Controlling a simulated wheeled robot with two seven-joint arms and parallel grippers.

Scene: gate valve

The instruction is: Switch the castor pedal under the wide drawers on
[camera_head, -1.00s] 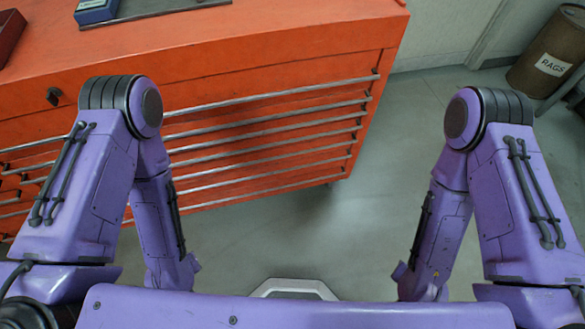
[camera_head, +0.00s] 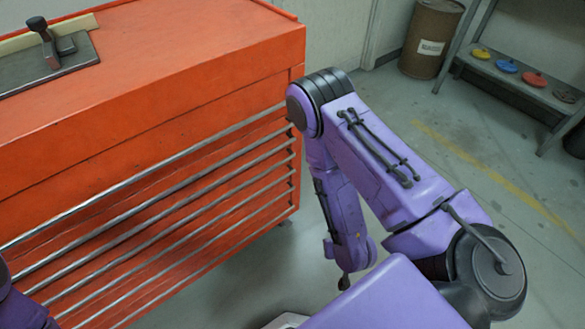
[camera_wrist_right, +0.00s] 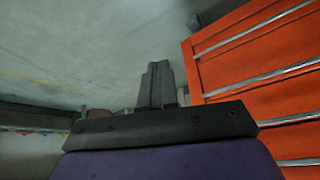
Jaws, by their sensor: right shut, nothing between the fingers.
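The wide drawers (camera_head: 185,207) are in the front of an orange cabinet, with long metal bar handles; they also show at the right of the right wrist view (camera_wrist_right: 265,70). A small dark part (camera_head: 285,222) shows under the cabinet's near right corner; I cannot tell whether it is a castor. I cannot make out the castor pedal in either view. My right gripper (camera_wrist_right: 158,85) is shut and empty, pointing away from the wrist with the drawers to its right in that view. In the head view my right arm hangs beside the cabinet's right end. My left gripper is out of view.
A dark plate with a black-handled tool (camera_head: 50,50) lies on the cabinet top. A brown drum (camera_head: 430,38) stands by the back wall. A low bench (camera_head: 530,85) with coloured discs is at the upper right. The floor right of the cabinet is clear.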

